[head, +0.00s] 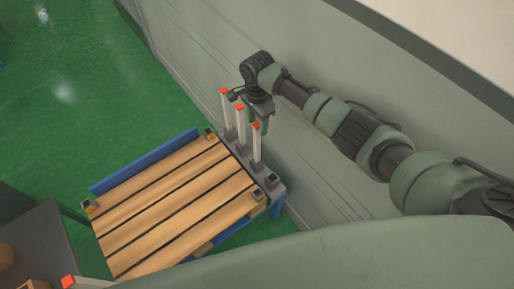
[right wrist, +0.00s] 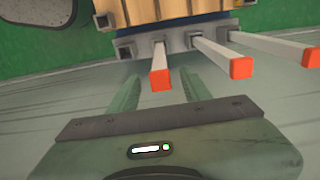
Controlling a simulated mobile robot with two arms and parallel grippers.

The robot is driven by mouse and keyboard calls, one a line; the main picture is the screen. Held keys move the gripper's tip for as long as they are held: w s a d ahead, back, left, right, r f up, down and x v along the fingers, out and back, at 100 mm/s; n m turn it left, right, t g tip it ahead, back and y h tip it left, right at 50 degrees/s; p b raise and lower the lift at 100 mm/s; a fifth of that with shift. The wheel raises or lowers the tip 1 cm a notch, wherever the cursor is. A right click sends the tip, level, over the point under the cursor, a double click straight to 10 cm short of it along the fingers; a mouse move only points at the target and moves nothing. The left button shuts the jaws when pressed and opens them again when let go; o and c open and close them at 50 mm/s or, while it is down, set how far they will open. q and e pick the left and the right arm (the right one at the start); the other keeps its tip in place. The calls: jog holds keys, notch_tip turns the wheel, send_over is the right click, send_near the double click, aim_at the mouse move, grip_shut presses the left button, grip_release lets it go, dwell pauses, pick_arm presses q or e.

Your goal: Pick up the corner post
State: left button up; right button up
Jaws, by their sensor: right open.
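Three white corner posts with orange-red tips stand upright in a grey holder (head: 268,171) at the pallet's right end. The nearest corner post (head: 257,146) stands in front of my right gripper (head: 262,130) in the head view. In the right wrist view, my right gripper (right wrist: 159,78) is open, and the leftmost post (right wrist: 160,66) shows between its fingers, with no visible grip on it. The middle post (right wrist: 215,53) and right post (right wrist: 275,47) stand to the right. My left gripper is out of view.
A wooden-slat pallet (head: 180,203) with a blue frame (head: 143,161) has small corner sockets. An empty socket (right wrist: 127,48) is left of the posts. A grey wall (head: 190,50) rises close behind my right arm. Another orange-red tip (head: 68,281) shows at lower left. Green floor (head: 70,90) is open at upper left.

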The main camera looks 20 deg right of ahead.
jog(key=shift+f, duration=0.8)
grip_shut()
jog(key=shift+r, duration=0.1)
dwell(0.7)
